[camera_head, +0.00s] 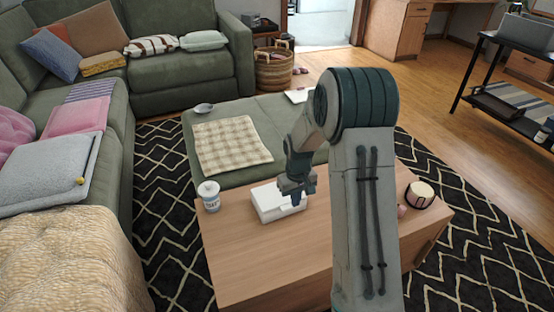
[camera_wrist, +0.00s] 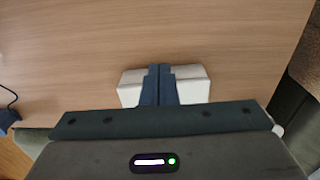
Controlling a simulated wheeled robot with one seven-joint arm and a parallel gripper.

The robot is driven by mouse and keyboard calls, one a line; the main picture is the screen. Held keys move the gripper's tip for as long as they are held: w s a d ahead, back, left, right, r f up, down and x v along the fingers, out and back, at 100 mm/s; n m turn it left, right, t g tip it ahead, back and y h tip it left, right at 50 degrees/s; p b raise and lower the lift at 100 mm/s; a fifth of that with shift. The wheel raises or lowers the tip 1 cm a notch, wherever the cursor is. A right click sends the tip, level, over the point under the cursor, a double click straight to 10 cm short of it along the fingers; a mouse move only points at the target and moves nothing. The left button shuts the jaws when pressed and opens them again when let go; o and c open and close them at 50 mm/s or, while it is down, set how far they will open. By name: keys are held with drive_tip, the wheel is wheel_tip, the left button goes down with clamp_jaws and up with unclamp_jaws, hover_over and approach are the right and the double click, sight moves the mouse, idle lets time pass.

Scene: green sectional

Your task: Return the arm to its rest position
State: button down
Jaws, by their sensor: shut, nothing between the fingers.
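My gripper (camera_head: 297,197) is at the end of my bent arm, low over the wooden coffee table. It is at the right part of a white box (camera_head: 270,207) on the table; I cannot tell whether it touches the box. In the wrist view, the dark fingertips (camera_wrist: 160,70) are together with nothing between them. White surfaces, apparently the box (camera_wrist: 192,90), show on both sides of the fingers. The gripper body hides the rest of the box there.
The coffee table (camera_head: 240,255) also bears a white jar (camera_head: 210,197) at left and a candle in a dark holder (camera_head: 420,194) at right. A green ottoman (camera_head: 200,125) with a checked cloth (camera_head: 231,144) stands behind. A green sectional (camera_head: 190,70) lines the left and back.

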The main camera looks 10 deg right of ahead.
drive_tip(key=s+r+p, duration=0.4)
drive_tip(key=r, duration=0.5)
drive_tip(key=s+a+r+m+t+p, duration=0.1)
drive_tip(key=s+r+p, duration=0.2)
drive_tip(key=r, duration=0.5)
drive_tip(key=s+r+p, duration=0.4)
drive_tip(key=r, duration=0.5)
drive_tip(key=s+a+r+m+t+p, duration=0.1)
drive_tip(key=s+r+p, duration=0.8)
drive_tip(key=s+r, duration=0.5)
drive_tip(key=shift+s+r+m+t, duration=0.15)
drive_tip(key=shift+r+m+t, duration=0.25)
drive_tip(key=shift+r, duration=0.2)
